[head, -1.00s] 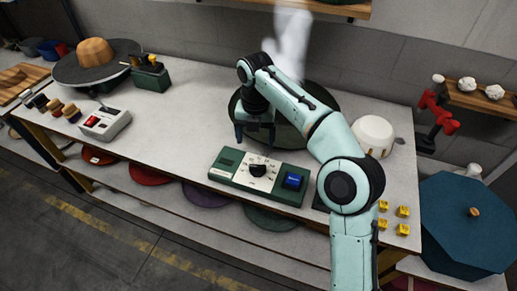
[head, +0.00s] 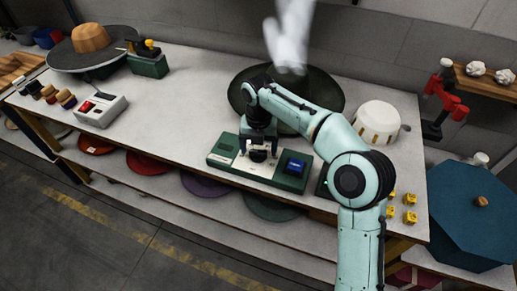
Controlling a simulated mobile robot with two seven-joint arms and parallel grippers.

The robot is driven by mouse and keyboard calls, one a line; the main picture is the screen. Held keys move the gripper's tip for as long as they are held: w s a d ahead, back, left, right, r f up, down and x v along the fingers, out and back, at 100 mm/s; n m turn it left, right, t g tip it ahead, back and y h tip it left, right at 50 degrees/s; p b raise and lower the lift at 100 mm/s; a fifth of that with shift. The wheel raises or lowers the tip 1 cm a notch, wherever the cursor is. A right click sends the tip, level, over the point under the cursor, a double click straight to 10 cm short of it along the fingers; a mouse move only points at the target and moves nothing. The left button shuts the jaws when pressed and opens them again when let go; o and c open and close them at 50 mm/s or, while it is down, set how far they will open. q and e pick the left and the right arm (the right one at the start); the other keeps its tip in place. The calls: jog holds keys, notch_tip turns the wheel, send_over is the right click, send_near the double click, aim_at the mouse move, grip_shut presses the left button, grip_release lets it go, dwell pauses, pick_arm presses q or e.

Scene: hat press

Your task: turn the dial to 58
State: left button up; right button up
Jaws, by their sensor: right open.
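The green control box (head: 226,160) lies near the front edge of the table, with a white dial plate in its middle. The black dial knob (head: 258,155) on it is partly covered by my right gripper. My right gripper (head: 258,150) is over the dial, pointing down, with its open fingers at the two sides of the knob. I cannot tell if they touch it. The dial's markings are too small and hidden to read. My left gripper is not in view.
A blue button (head: 295,167) sits right of the dial on the same box. A dark green round hat brim (head: 325,92) lies behind my arm. A white round pot (head: 377,122) stands to the right.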

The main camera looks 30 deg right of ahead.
jog(key=shift+f, duration=0.2)
jog(key=shift+c, duration=0.3)
jog(key=c, duration=1)
jog(key=shift+r, duration=0.1)
